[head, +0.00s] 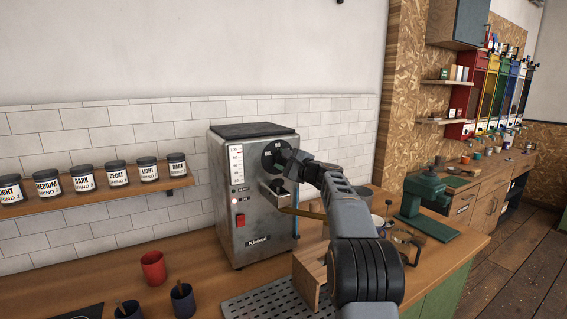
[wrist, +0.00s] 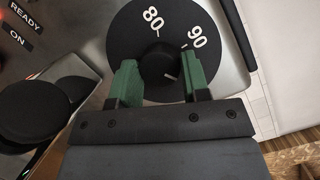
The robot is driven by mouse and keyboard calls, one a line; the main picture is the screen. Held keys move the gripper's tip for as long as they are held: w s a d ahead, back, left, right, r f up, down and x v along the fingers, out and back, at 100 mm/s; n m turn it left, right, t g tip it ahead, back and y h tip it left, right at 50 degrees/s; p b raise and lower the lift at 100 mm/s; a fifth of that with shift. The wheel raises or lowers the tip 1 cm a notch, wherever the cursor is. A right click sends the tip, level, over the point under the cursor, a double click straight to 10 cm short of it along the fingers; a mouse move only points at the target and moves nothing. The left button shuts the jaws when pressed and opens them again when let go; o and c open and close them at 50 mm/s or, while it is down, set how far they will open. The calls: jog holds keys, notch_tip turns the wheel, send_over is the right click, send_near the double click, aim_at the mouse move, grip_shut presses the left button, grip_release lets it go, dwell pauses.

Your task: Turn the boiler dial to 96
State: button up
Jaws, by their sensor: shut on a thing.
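The boiler dial shows in the wrist view as a dark round knob (wrist: 157,60) at the centre of a black face (wrist: 125,45) with white 80 and 90 marks. A short white line on the knob points down and right in the picture, not at either number. My gripper (wrist: 158,72) has its green fingers on either side of the knob, shut on it. In the head view the black face (head: 269,148) is on the upper front of the steel boiler (head: 226,180). My gripper partly covers the face there, hiding the knob.
The boiler stands on a wooden counter (head: 190,285). A red cup (head: 153,268) and dark blue cups (head: 183,300) stand front left. A shelf of jars (head: 84,179) is on the left wall. A green machine (head: 424,205) stands to the right. A drip grate (head: 265,305) lies in front.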

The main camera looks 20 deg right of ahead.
dwell(0.3)
jog(key=o, duration=0.9)
jog(key=b+v, duration=0.4)
jog(key=v, duration=0.9)
jog(key=shift+s+d+b, duration=0.15)
jog(key=shift+s+b, duration=0.2)
jog(key=shift+b, duration=0.05)
